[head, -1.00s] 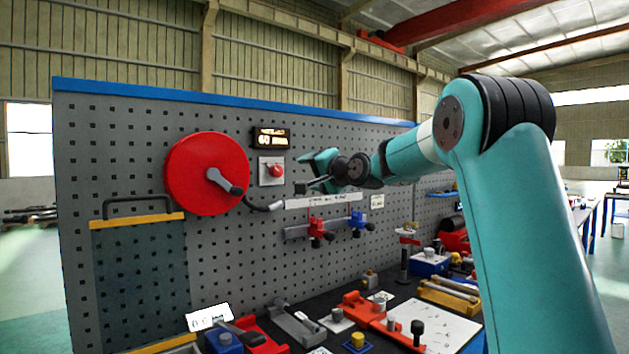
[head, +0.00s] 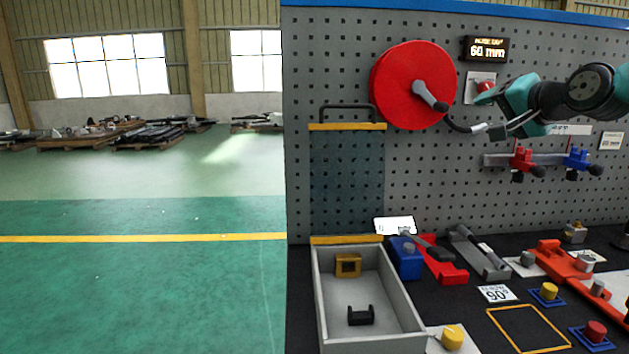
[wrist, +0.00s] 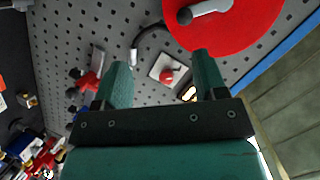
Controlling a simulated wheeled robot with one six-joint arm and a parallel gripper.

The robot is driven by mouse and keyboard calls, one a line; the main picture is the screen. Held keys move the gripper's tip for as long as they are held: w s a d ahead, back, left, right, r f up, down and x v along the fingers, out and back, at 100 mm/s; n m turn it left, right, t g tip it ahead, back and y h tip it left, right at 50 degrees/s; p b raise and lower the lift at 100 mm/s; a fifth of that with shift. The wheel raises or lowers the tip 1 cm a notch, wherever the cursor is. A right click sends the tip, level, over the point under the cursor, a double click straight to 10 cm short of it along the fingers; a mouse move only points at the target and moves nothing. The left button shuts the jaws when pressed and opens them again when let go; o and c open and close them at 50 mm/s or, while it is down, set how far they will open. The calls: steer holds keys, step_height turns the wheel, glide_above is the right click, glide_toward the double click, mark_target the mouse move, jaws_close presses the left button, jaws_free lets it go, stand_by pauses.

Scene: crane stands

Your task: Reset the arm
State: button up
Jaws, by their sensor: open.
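My gripper (head: 497,117) is in front of the pegboard (head: 330,80), right of the red disc (head: 400,98) with its grey crank handle. In the wrist view my gripper (wrist: 157,75) has its two teal fingers spread apart with nothing held between them. Beyond the fingers a red button on a white plate (wrist: 160,76) shows on the board. In the head view the red button (head: 486,88) is partly covered by my gripper. My arm comes in from the right edge of the head view.
The bench below carries a grey tray (head: 412,340) with a yellow block (head: 348,265) and a black bracket (head: 361,315). Red and blue clamps hang on a rail (head: 497,160). A display (head: 486,49) reads 60 mm. Open green floor (head: 140,290) lies left.

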steer(key=s+a+f+n+g+y, duration=0.2)
steer(key=s+a+f+n+g, duration=0.25)
steer(key=s+a, duration=0.55)
steer(key=s+a+f+n+g, duration=0.3)
steer(key=s+f, duration=0.1)
steer(key=s, duration=0.4)
steer(key=s+a+f+n+g+p, duration=0.1)
steer(key=s+a+f+n+g, duration=0.2)
steer(key=s, duration=0.6)
steer(key=s+a+f+n+g+p, duration=0.1)
steer(key=s+a+f+n+g, duration=0.3)
steer(key=s, duration=0.5)
steer(key=shift+s+a+f+n+h, duration=0.15)
steer(key=shift+a+f+n+h, duration=0.25)
steer(key=shift+a+n, duration=0.25)
